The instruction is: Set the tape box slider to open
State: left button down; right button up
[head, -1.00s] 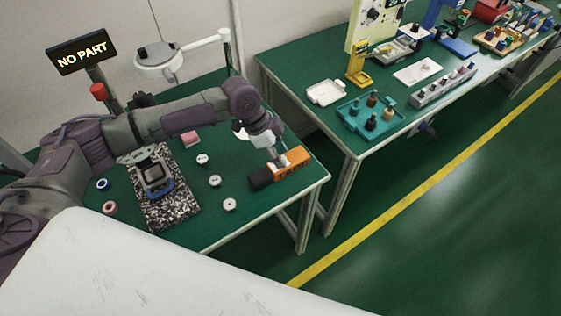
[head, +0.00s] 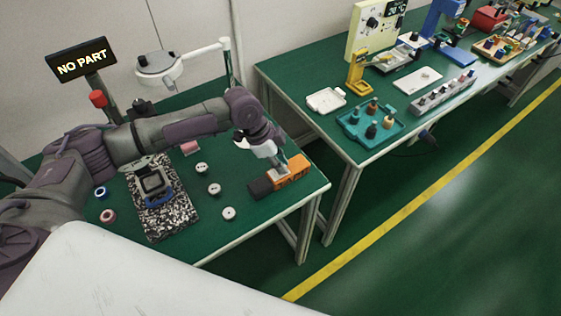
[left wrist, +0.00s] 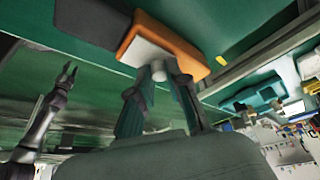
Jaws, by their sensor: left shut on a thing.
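The tape box is an orange box (head: 294,171) with a dark block at its left end, near the right edge of the near green table. My left gripper (head: 279,168) reaches down onto its top. In the left wrist view the orange box (left wrist: 183,43) shows a pale top face. A small light knob (left wrist: 158,70), which looks like the slider, is between the fingers of my left gripper (left wrist: 163,80), shut on it. The slider's exact position is hard to tell. My right gripper (left wrist: 68,73) shows only in the left wrist view, fingers apart and empty.
Several small white round parts (head: 214,189) lie left of the box. A speckled plate (head: 168,214) carries a fixture. A sign reading NO PART (head: 82,59) stands at the back left. A second table to the right holds a teal tray (head: 355,133).

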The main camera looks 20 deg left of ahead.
aim_at(300, 163)
pick_arm(q)
jog(key=w+d, duration=0.1)
jog(key=w, duration=0.1)
jog(key=w+d, duration=0.1)
jog(key=d, duration=0.1)
jog(key=shift+w, duration=0.4)
jog(key=shift+s+a, duration=0.1)
jog(key=shift+a, duration=0.05)
dwell(0.5)
jog(key=c, duration=1.1)
grip_release()
jog(key=v, duration=1.2)
jog(key=shift+f, duration=0.1)
